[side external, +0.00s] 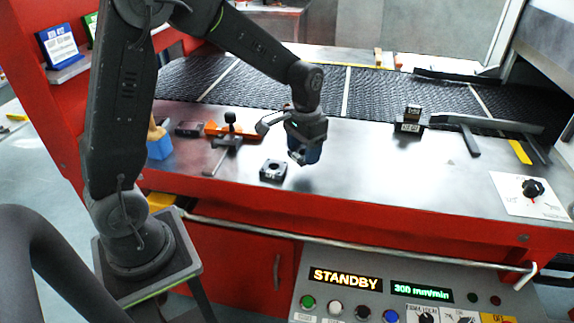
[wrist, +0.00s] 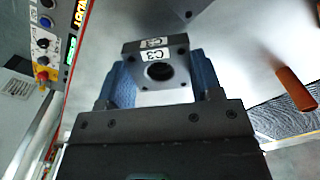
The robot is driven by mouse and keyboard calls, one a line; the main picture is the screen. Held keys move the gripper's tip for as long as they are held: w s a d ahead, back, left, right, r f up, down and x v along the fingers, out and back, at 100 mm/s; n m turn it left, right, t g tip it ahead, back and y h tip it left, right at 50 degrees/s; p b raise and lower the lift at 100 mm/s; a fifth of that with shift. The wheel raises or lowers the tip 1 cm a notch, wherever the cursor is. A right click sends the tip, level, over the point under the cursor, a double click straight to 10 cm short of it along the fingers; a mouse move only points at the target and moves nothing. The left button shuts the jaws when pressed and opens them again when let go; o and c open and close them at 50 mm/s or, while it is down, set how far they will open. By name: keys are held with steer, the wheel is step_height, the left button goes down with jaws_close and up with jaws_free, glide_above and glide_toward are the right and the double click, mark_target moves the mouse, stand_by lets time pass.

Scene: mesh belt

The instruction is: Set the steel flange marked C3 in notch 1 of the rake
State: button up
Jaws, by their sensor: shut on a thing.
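In the wrist view, the steel flange marked C3 (wrist: 176,71) is a dark square block with a round bore and white labels. It sits between the blue fingers of my gripper (wrist: 160,84), which is shut on it. In the side view, my gripper (side external: 306,156) points down over the front part of the steel table; the held flange is hidden there or cannot be told apart. A dark bar with legs (side external: 488,122) at the right of the table may be the rake; its notches cannot be made out.
Another dark square flange (side external: 273,171) lies on the table left of my gripper. A clamp-like tool (side external: 228,140), an orange piece (side external: 212,128) and a blue-based brush (side external: 159,146) stand further left. Small stacked blocks (side external: 409,126) stand right. The mesh belt (side external: 375,93) runs behind.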

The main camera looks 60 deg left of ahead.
steer(key=s+a+r+n, duration=0.4)
steer(key=s+a, duration=0.2)
steer(key=a, duration=0.4)
steer(key=s+a+r+n, duration=0.35)
steer(key=s+a, duration=0.25)
steer(key=a, duration=0.3)
glide_above(267, 149)
steer(key=shift+n, duration=0.45)
step_height(267, 149, down, 7)
steer(key=shift+s+a+r, duration=0.1)
steer(key=shift+a, duration=0.05)
steer(key=shift+f, duration=2.15)
steer(key=shift+f, duration=0.1)
steer(key=o, duration=1.2)
